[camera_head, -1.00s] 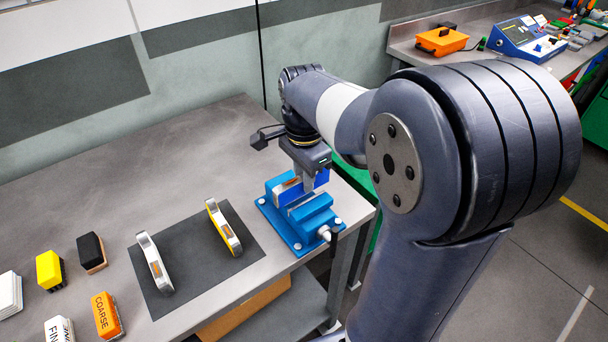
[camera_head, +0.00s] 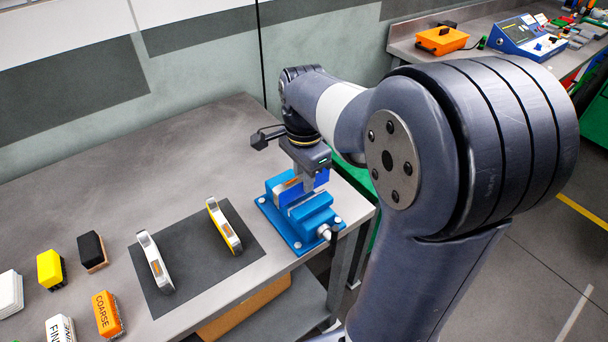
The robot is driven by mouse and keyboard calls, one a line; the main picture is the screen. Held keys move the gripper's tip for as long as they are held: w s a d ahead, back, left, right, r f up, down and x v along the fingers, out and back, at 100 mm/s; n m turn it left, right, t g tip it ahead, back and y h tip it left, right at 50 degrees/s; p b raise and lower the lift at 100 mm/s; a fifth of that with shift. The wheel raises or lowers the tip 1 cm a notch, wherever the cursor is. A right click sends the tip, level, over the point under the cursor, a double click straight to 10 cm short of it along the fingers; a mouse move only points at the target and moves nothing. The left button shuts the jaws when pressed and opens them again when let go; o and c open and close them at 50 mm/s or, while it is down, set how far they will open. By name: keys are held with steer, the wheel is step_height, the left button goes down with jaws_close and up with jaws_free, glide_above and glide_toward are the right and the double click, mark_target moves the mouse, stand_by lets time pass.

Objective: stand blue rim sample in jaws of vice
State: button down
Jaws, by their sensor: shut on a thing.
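The blue vice (camera_head: 310,221) is at the right front corner of the workbench. My gripper (camera_head: 308,182) points down over the vice and is shut on the blue rim sample (camera_head: 322,178). The sample's blue face shows at the right of the fingers, at the height of the vice jaws. Its lower edge is hidden, so I cannot tell whether it sits between the jaws or just above them.
A dark mat (camera_head: 200,253) holds a white rim sample (camera_head: 155,262) and a yellow one (camera_head: 223,227). A yellow block (camera_head: 50,268), a black block (camera_head: 92,250) and an orange block (camera_head: 107,313) lie to the left. The bench's back left is clear.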

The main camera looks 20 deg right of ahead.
steer(key=shift+f+b, duration=0.65)
steer(key=shift+f, duration=0.45)
steer(key=c, duration=1.3)
jaws_free()
steer(key=shift+o, duration=0.2)
steer(key=shift+f, duration=0.1)
step_height(320, 180, up, 11)
step_height(320, 180, down, 11)
steer(key=shift+r+p, duration=0.35)
steer(key=shift+r, duration=0.2)
